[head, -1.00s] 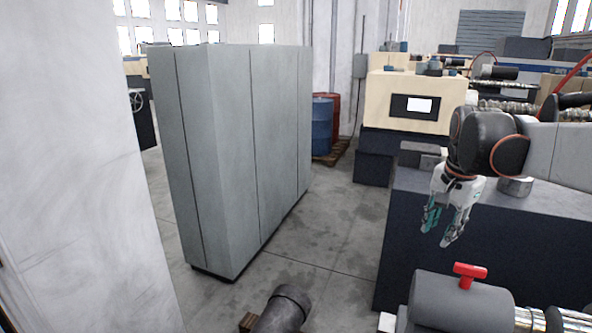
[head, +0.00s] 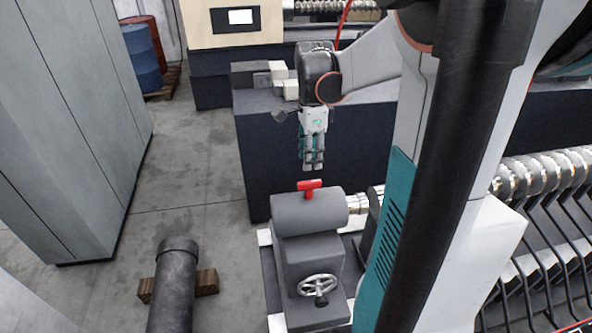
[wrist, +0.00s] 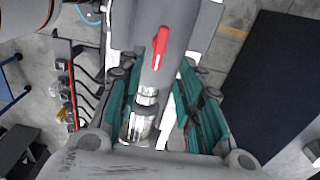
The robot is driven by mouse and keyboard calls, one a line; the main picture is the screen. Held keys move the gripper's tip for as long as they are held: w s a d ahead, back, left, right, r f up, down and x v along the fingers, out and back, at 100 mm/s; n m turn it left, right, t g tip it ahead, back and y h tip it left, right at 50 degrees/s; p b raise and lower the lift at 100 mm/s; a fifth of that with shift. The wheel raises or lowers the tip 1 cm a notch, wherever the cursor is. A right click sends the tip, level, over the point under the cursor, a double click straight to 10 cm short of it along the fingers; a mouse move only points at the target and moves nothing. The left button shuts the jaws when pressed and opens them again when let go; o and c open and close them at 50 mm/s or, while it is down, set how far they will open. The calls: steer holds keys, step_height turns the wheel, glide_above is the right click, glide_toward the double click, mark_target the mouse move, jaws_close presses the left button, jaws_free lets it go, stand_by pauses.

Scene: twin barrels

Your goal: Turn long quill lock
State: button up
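The quill lock is a red T-shaped handle (head: 309,188) on top of a grey cylindrical tailstock housing (head: 305,212). My gripper (head: 313,168) hangs pointing down just above the red handle in the head view, apart from it by a small gap. In the wrist view the teal fingers of my gripper (wrist: 153,88) are spread with nothing held. The red handle (wrist: 160,46) shows beyond the fingertips, lying roughly along the housing. A shiny quill (wrist: 141,118) shows between the fingers.
A handwheel (head: 319,285) sits on the tailstock's near side. A dark pipe (head: 172,285) lies on a wooden block at left. A dark machine bed (head: 245,170) stands behind the gripper. Grey cabinets (head: 70,130) stand left, with open floor between.

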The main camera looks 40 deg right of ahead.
mark_target(309, 181)
step_height(309, 181, down, 9)
steer(key=shift+r, duration=0.15)
stand_by(0.4)
jaws_close()
